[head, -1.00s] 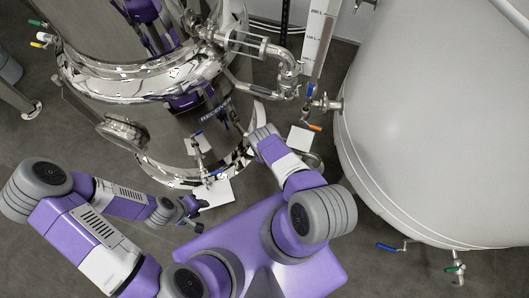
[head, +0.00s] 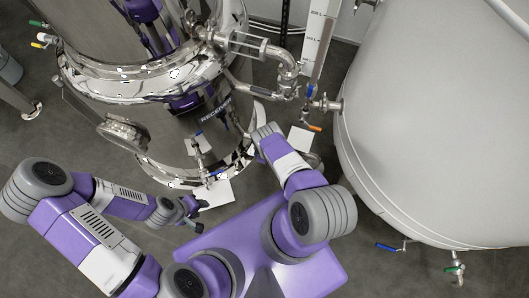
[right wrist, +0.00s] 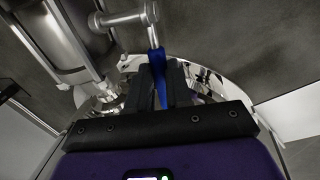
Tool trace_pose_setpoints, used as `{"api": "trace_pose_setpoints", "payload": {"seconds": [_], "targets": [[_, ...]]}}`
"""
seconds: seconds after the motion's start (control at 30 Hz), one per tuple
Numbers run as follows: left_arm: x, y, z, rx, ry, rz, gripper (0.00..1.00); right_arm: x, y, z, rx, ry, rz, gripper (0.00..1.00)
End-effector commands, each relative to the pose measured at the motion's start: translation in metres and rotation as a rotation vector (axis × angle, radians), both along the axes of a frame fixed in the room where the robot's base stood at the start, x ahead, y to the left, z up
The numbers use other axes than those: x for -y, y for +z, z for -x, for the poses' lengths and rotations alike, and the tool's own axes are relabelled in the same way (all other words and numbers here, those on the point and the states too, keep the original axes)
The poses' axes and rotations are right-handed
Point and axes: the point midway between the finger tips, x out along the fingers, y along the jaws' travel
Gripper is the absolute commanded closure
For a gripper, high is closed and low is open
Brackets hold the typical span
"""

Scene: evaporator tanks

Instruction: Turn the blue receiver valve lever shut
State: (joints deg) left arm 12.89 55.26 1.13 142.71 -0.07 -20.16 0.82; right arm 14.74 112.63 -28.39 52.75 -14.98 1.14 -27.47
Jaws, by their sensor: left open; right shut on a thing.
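The blue receiver valve lever (right wrist: 161,88) shows in the right wrist view, upright between the two dark fingers of my right gripper (right wrist: 160,72). The fingers are shut on it, and its upper end meets a metal stem. In the head view my right gripper (head: 243,130) is at the front of the shiny receiver tank (head: 160,135), and I cannot make out the held lever there. My left gripper (head: 196,213) is open and empty, low in front of the tank and apart from it.
Another blue-handled valve (head: 215,173) sits low on the receiver's front. A sight gauge with blue and orange handles (head: 314,128) stands right of it. A big pale tank (head: 440,120) fills the right side. Grey floor (head: 375,275) is clear at the lower right.

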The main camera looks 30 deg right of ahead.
Motion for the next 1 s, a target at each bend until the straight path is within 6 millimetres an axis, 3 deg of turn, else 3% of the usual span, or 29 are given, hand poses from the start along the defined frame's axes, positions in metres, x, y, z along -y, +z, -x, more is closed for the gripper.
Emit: {"api": "trace_pose_setpoints", "payload": {"seconds": [0.23,0.6,1.0], "targets": [[0.000,0.008,0.000,0.000,0.000,0.000,0.57,0.005,0.010,0.005,0.119,-0.010,-0.104,1.00],[0.000,-0.002,0.000,0.000,0.000,0.000,0.57,0.012,0.021,0.013,0.323,-0.007,-0.275,1.00],[0.000,-0.003,0.000,0.000,0.000,0.000,0.57,0.015,0.027,0.018,0.429,-0.001,-0.365,1.00]]}}
